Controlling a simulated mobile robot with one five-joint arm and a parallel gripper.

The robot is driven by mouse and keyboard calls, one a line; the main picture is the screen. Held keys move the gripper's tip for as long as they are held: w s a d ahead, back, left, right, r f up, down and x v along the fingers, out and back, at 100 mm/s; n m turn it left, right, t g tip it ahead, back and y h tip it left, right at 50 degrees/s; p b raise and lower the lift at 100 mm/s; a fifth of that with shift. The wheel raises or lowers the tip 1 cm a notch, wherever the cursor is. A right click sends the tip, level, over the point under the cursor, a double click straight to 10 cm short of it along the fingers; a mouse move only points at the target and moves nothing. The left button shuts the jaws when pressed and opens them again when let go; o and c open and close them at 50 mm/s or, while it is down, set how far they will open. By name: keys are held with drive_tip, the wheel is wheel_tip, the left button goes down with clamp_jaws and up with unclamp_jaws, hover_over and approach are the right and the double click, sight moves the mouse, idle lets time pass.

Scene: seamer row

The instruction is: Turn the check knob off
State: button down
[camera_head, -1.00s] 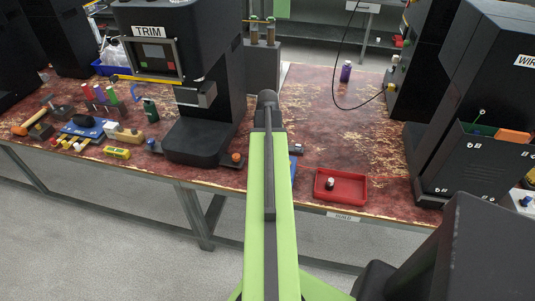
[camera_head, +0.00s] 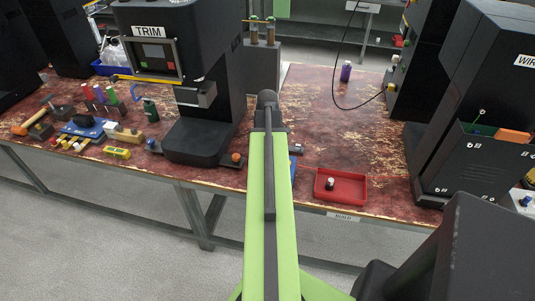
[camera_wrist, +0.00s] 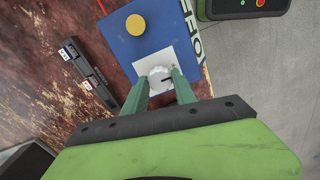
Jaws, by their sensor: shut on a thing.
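In the wrist view the check knob (camera_wrist: 159,78) is a small round pale knob on a white plate (camera_wrist: 188,58) of a blue box (camera_wrist: 120,42). A short dark line on the knob points toward the right finger. Bold letters run along the box's right edge, partly cut off. My gripper (camera_wrist: 160,88) has its two green fingers on either side of the knob and is shut on it. In the head view my green arm hides the gripper and knob; only a sliver of the blue box (camera_head: 293,167) shows.
A round yellow button (camera_wrist: 135,25) is on the blue box. A dark strip with small switches (camera_wrist: 88,74) lies left of it. A red tray (camera_head: 349,195) sits right of my arm, near the table's front edge.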

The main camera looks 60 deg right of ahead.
drive_tip(key=c, duration=1)
unclamp_jaws()
wheel_tip(320, 180, up, 17)
drive_tip(key=p, duration=1.7)
drive_tip(key=shift+r, duration=0.2)
